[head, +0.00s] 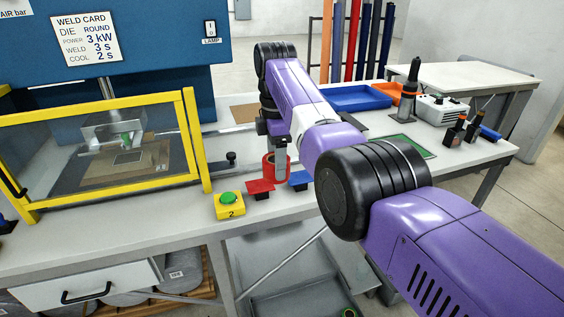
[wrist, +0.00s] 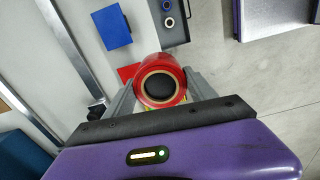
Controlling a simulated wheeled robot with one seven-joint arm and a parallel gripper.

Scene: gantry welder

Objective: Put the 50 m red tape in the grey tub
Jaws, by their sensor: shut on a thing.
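The red tape (head: 268,172) is a thick red roll. My gripper (head: 280,154) is shut on it and holds it near the front edge of the bench, behind the red and blue plates. The wrist view shows the roll (wrist: 178,92) between my two fingers, its round hole facing the camera. A grey tub (head: 290,300) shows low down in front of the bench, partly cut off by the lower edge. In the wrist view the tub (wrist: 178,40) is at the top, apart from the tape, with two small rolls in it. The tape's length marking cannot be read.
A red plate (head: 260,187) and a blue plate (head: 299,179) stand at the bench's front edge. Left of them are a yellow button box (head: 229,206) and a yellow-framed guard (head: 190,140). A blue tray (head: 358,97) and several tools lie at the back right.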

